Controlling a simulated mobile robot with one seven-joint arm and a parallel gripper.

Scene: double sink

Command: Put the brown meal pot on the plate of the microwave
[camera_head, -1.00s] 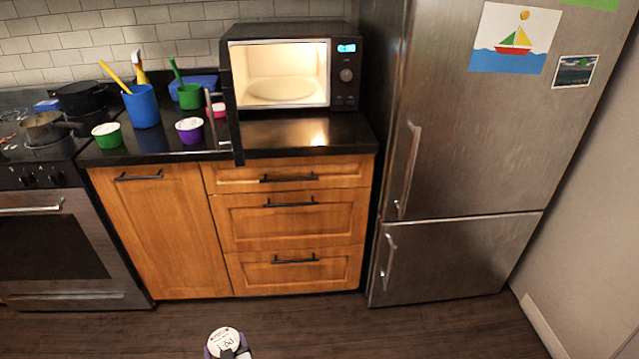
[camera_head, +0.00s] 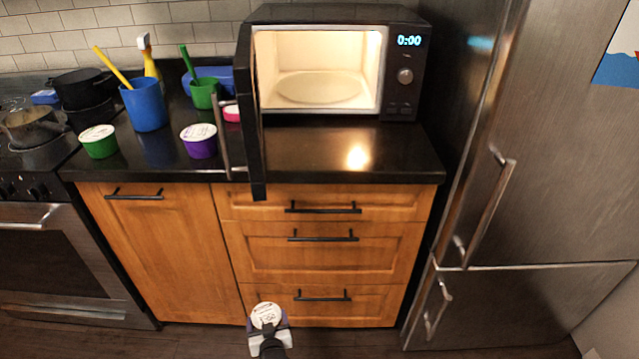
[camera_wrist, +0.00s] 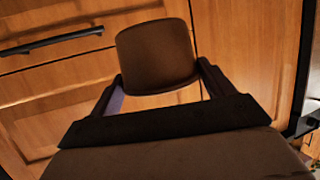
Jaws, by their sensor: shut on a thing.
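The brown meal pot (camera_wrist: 155,55) is between the two fingers of my gripper (camera_wrist: 160,77) in the wrist view. In the head view the pot's white printed lid (camera_head: 266,314) shows at the bottom, in front of the lower drawers, with my gripper (camera_head: 268,330) at it. The pot is well below counter height. The black microwave (camera_head: 404,55) stands on the counter with its door (camera_head: 250,110) swung open to the left. Its round plate (camera_head: 318,87) lies bare inside the lit cavity.
The open door juts past the counter's front edge. Green (camera_head: 99,141) and purple (camera_head: 199,141) pots and a blue cup (camera_head: 144,107) stand left of it. The counter (camera_head: 350,150) before the microwave is clear. A fridge (camera_head: 560,160) stands right.

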